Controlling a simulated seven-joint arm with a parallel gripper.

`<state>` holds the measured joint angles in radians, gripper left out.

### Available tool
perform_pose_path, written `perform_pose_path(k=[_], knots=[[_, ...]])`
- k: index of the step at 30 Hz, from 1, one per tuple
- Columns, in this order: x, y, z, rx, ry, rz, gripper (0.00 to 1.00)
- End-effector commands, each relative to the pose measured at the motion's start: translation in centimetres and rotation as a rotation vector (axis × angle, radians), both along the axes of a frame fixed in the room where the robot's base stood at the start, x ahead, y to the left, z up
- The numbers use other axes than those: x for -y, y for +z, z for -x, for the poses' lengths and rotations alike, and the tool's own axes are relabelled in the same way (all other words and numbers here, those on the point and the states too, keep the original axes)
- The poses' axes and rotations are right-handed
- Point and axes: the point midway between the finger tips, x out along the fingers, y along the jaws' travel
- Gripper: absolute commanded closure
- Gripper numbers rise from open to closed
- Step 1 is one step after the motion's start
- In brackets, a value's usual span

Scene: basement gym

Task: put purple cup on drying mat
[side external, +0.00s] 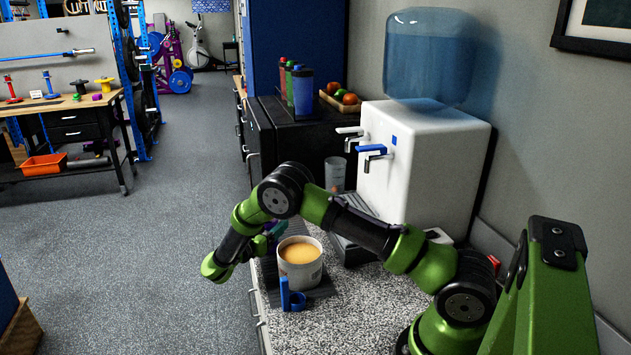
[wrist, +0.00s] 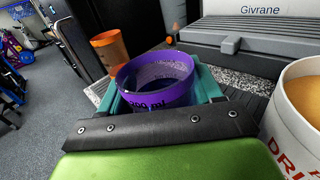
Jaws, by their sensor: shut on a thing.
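The purple cup (wrist: 158,82) shows in the wrist view, upright with its open rim up. My gripper (wrist: 160,95) has its teal fingers closed on the cup from both sides. In the side view, my gripper (side external: 268,238) is over the counter's left edge beside a white mug, and my own arm hides most of the cup. A dark, ribbed flat surface, which looks like the drying mat (wrist: 247,100), lies to the right of the cup in the wrist view. I cannot tell whether the cup touches it.
The white mug (side external: 300,272) of orange-brown drink stands close to my gripper, with a blue object (side external: 291,297) in front. The water dispenser (side external: 420,160) stands behind. An orange cup (wrist: 109,50) is beyond the purple cup. Speckled counter (side external: 365,310) is clear at the front.

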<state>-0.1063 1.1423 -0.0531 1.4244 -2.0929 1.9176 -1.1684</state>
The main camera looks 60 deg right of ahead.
Motion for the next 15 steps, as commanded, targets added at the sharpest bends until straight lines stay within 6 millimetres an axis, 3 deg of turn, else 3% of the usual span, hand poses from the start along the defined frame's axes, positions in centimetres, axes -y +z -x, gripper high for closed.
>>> perform_pose_path(k=[9, 10, 15], knots=[[-0.01, -0.21, -0.07, 0.002, 0.001, 0.001, 0.72], [-0.01, -0.23, -0.05, 0.002, 0.001, 0.000, 0.33], [0.00, -0.21, -0.04, 0.002, 0.000, 0.000, 0.10]])
